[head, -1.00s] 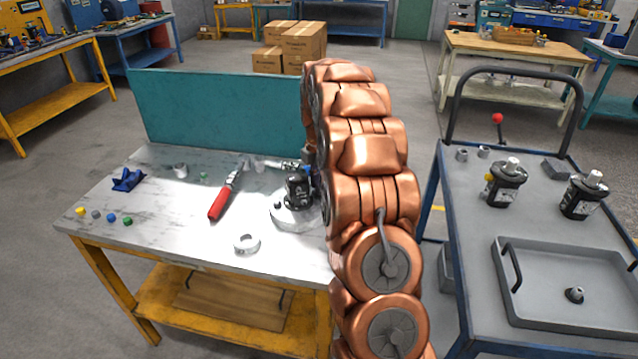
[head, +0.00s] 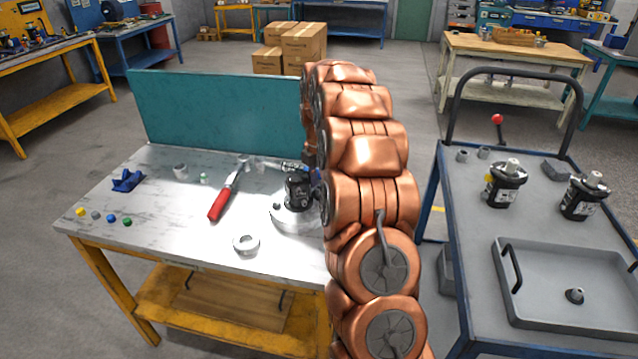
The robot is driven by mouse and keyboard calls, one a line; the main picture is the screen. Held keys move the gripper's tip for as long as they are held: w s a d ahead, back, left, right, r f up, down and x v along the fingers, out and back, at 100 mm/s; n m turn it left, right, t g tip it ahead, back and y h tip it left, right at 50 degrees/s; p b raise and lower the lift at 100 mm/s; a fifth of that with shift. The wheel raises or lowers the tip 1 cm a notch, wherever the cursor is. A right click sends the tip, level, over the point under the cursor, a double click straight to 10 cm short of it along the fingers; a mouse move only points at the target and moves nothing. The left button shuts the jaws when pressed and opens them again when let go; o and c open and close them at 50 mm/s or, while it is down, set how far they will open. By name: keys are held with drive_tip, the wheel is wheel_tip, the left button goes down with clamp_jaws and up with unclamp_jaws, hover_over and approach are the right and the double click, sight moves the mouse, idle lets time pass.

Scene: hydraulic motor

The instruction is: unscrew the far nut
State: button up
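The black hydraulic motor (head: 298,192) stands upright on a round grey base (head: 290,218) at the right side of the workbench. A metallic fitting with a bit of blue (head: 293,167) shows at its top. My copper-coloured arm covers the motor's right side. My gripper is hidden behind my own arm, so its fingers and anything in them do not show. I cannot make out the far nut; it is too small or covered.
The workbench (head: 165,233) holds a red-handled tool (head: 222,202), a white ring (head: 246,244), a blue object (head: 127,180) and several small coloured caps. A teal panel (head: 220,115) backs it. A cart (head: 470,215) at right carries two motors and a tray (head: 570,325).

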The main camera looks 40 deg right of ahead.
drive_tip(key=m+b, duration=0.1)
drive_tip(key=m, duration=0.4)
drive_tip(key=shift+m, duration=0.3)
drive_tip(key=m+b, duration=0.1)
drive_tip(key=m, duration=0.3)
idle(0.5)
clamp_jaws()
drive_tip(key=n+p, duration=0.1)
drive_tip(key=n, duration=0.3)
drive_tip(key=shift+r, duration=0.15)
drive_tip(key=shift+n, duration=0.7)
drive_tip(key=shift+p, duration=0.3)
